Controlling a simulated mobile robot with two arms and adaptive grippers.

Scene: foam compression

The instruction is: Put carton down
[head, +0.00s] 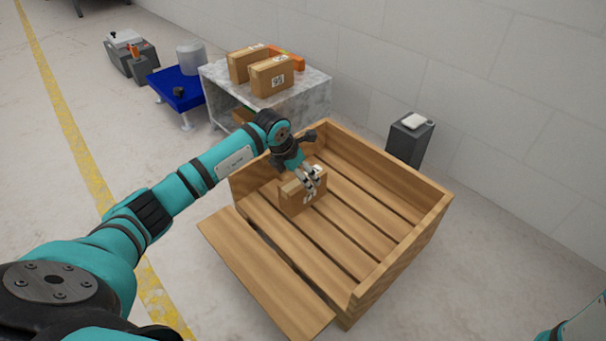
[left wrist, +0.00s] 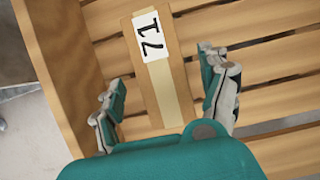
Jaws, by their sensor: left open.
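A brown carton (head: 292,199) with a white label stands inside the wooden crate (head: 441,215), near its back left corner. My left gripper (head: 311,181) is over the carton from above. In the left wrist view the carton (left wrist: 179,78) shows its taped top with a printed label, between the two spread fingers of my left gripper (left wrist: 165,95). The fingers are open, with gaps visible between them and the carton sides. The carton appears to rest on the crate's slats. My right gripper is out of view; only a bit of teal arm shows at the lower right.
Two more cartons (head: 271,76) and an orange item (head: 289,58) sit on a grey table (head: 315,84) behind the crate. A blue stand (head: 176,88) is at its left. A dark grey pedestal (head: 409,142) stands behind the crate's right side. Much of the crate's slatted floor is bare.

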